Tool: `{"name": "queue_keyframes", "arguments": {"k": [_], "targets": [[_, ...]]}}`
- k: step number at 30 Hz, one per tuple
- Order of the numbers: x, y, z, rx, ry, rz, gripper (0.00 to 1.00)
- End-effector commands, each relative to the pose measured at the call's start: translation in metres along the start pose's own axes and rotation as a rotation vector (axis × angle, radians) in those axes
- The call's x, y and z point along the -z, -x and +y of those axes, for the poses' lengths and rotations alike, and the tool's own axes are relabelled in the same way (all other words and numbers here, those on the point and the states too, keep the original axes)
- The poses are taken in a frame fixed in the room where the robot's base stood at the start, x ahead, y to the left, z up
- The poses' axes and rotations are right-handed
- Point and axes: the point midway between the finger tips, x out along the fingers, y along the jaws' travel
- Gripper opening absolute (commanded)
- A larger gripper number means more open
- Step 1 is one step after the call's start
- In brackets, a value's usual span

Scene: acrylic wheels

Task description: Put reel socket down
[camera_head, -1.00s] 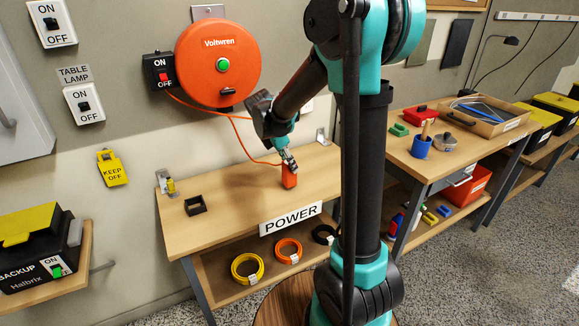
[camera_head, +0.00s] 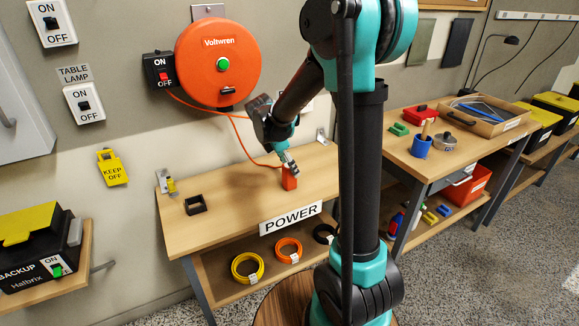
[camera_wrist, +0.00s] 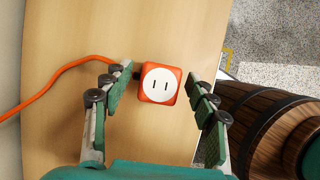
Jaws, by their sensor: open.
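The reel socket (camera_head: 289,178) is a small orange block on the wooden table marked POWER (camera_head: 232,194), near its right end. My gripper (camera_head: 288,163) is just above the socket in the head view. In the wrist view my gripper (camera_wrist: 160,88) is open, one green-padded finger on each side of the socket, with gaps on both sides. The socket's underside is hidden.
The orange Voltwren reel (camera_head: 218,62) hangs on the wall behind, its cord (camera_head: 243,143) leading to the socket. A small black square holder (camera_head: 195,205) sits on the table's left. Wood between them is clear. A wooden barrel (camera_wrist: 262,125) stands beside the table.

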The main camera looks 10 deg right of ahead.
Motion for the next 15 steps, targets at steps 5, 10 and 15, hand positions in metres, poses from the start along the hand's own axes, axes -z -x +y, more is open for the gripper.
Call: {"name": "queue_keyframes", "arguments": {"k": [5, 10, 15], "targets": [[-0.001, 0.016, 0.0, -0.001, 0.001, 0.0, 0.58], [0.0, 0.049, 0.0, -0.001, 0.002, 0.0, 0.58], [0.0, 0.084, 0.0, 0.0, 0.002, 0.0, 0.58]]}}
